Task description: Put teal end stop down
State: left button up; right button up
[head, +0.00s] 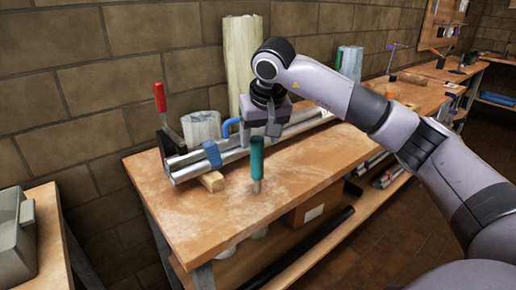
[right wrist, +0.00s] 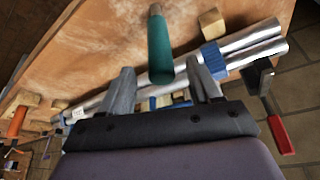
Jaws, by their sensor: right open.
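The teal end stop (head: 257,157) is a slim teal cylinder with a tan lower tip, upright over the bare front part of the wooden workbench (head: 310,163). Its tip appears to meet the bench top. My right gripper (head: 262,132) is directly above it, pointing down. In the right wrist view the teal end stop (right wrist: 160,50) lies in line with the gap between the two open fingers of my right gripper (right wrist: 162,88). A gap shows on each side of it. I cannot tell how far its upper end reaches between them. My left gripper is out of view.
Silver pipes (head: 190,171) lie along the bench behind, with a blue clamp (head: 212,154) and a wooden block (head: 212,181). A red-handled clamp (head: 160,97) stands at their left end. Tall rolls (head: 241,50) lean by the wall. The bench's front right is clear.

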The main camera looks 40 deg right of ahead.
jog(key=v, duration=0.5)
jog(key=shift+s+r, duration=0.15)
jog(key=shift+r, duration=0.25)
